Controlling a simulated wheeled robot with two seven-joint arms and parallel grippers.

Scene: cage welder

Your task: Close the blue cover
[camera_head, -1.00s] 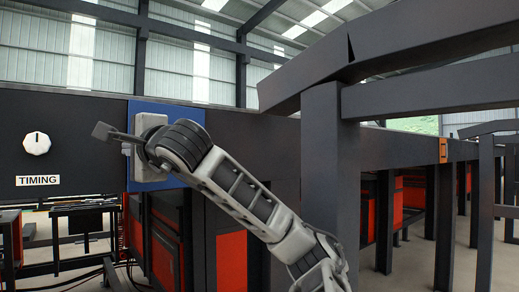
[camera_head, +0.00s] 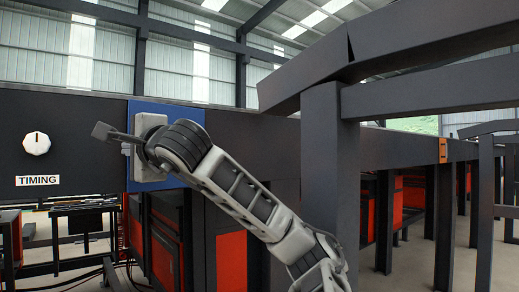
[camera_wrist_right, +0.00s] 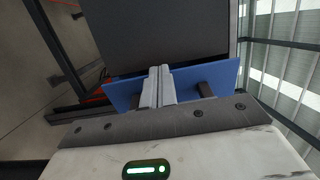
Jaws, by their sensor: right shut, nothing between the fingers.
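The blue cover (camera_head: 169,105) is a flat blue plate on the front of the dark machine, right of the panel with the white knob. Its middle is hidden behind my right wrist in the head view. My right gripper (camera_head: 104,132) is shut and empty, with its fingers pointing left past the cover's left edge, in front of the dark panel. In the right wrist view the closed fingers (camera_wrist_right: 156,86) stand before the blue cover (camera_wrist_right: 218,78), overlapping it. I cannot tell whether they touch it or whether it lies flush. My left gripper is not in view.
The dark panel carries a white knob (camera_head: 37,143) and a TIMING label (camera_head: 38,181). A thick dark post (camera_head: 326,170) and beams stand to the right, close to my right arm. Red and black cabinets (camera_head: 232,262) are below.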

